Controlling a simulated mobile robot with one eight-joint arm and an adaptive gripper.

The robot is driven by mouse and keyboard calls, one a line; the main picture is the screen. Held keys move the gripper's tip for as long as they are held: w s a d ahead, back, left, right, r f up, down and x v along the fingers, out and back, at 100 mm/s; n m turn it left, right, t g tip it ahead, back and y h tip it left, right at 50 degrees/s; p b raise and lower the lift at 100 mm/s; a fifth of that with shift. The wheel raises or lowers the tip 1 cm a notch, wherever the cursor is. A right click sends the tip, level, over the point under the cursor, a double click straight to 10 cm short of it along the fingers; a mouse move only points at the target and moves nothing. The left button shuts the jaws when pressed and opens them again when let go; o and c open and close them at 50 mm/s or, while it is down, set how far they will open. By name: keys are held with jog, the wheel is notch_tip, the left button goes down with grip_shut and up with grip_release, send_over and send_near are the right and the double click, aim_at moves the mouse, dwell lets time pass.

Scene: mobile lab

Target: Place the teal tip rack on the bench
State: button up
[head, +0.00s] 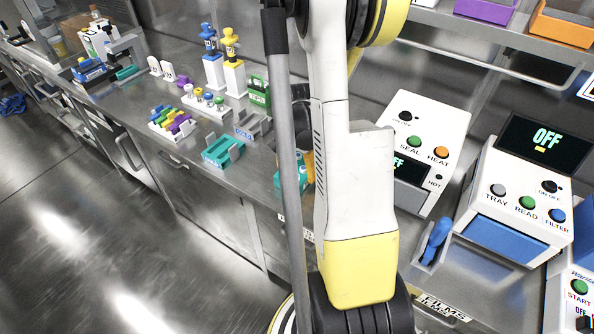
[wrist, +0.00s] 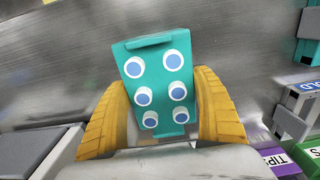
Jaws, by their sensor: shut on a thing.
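The teal tip rack (wrist: 158,85) is a teal block with several white-ringed blue round tops. In the wrist view it sits between the two yellow fingers of my gripper (wrist: 163,110), which is shut on it. In the head view part of the rack (head: 290,178) shows at the bench's front edge, and my arm and a grey pole hide the rest. A bit of a yellow finger (head: 310,168) shows beside it. The metal bench (head: 190,150) is behind the rack in the wrist view. I cannot tell whether the rack touches it.
A teal holder (head: 223,150) and a grey block (head: 253,126) stand left of the rack. Further left are a rack of coloured tubes (head: 170,124) and pipettes on stands (head: 231,70). A sealer (head: 425,140) and a reader (head: 520,195) stand right of my arm.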

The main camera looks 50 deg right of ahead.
aim_at(297, 169)
jog(key=o, duration=1.3)
jog(key=shift+f, duration=0.1)
jog(key=shift+c, duration=0.2)
notch_tip(297, 169, up, 12)
jog(key=p, duration=0.5)
jog(key=a+r+n+t, duration=0.2)
jog(key=a+r+n, duration=0.2)
jog(key=a, duration=0.6)
jog(key=a+r+n+t, duration=0.2)
jog(key=a+r+n, duration=0.3)
jog(key=a, duration=0.5)
jog(key=a+r+n+t, duration=0.3)
jog(key=a+r+n, duration=0.2)
jog(key=a+n, duration=0.3)
jog(key=a, duration=0.3)
jog(key=shift+s, duration=0.3)
jog(key=shift+r, duration=0.1)
